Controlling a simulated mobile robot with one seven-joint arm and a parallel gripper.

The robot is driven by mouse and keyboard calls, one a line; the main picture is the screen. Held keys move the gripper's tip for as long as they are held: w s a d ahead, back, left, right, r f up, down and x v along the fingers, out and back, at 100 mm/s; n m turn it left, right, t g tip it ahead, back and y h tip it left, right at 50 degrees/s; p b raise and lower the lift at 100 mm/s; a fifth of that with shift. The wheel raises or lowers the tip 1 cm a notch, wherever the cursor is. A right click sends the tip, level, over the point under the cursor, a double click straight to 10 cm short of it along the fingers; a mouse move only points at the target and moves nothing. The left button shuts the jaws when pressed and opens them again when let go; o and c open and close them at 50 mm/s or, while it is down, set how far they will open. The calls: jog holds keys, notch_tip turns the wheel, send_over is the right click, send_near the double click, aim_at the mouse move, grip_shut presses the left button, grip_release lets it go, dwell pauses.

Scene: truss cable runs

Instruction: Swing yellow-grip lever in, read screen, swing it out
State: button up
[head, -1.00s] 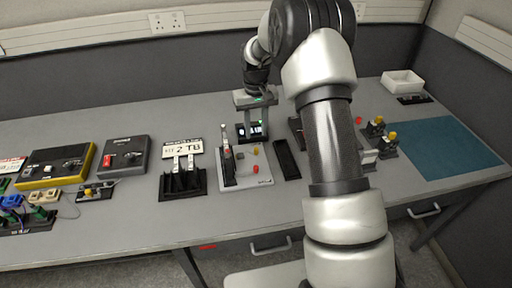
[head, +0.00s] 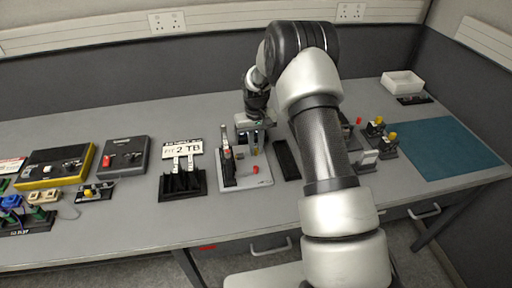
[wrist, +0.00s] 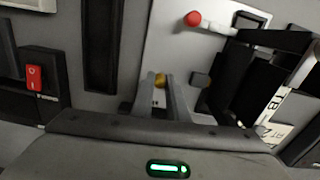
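The yellow grip (wrist: 160,80) of the lever shows between my fingertips in the wrist view. It also shows on the pale plate (head: 262,182) in the head view (head: 256,152). My gripper (head: 254,147) is low over the back of that plate, pointing down. Its two fingers (wrist: 160,88) stand apart, one on each side of the yellow grip; contact with it cannot be made out. A red knob (wrist: 193,18) on a pale arm sits on the same plate, also seen in the head view (head: 255,170). The screen behind the plate is hidden by my gripper.
A black slotted stand (head: 182,184) with white labelled tags is further left. A dark bar (head: 287,160) lies right of the plate. Yellow-topped parts (head: 377,125) and a teal mat (head: 450,147) are at right.

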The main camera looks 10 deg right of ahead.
aim_at(255, 157)
grip_shut()
jog(key=shift+s+a+m+b, duration=0.1)
jog(key=shift+m+b, duration=0.2)
jog(key=shift+m, duration=0.1)
jog(key=shift+s+a+m, duration=0.15)
jog(key=shift+s+m, duration=0.1)
jog(key=shift+m, duration=0.75)
jog(key=o, duration=0.7)
grip_release()
jog(key=shift+r, duration=0.1)
jog(key=shift+r, duration=8.65)
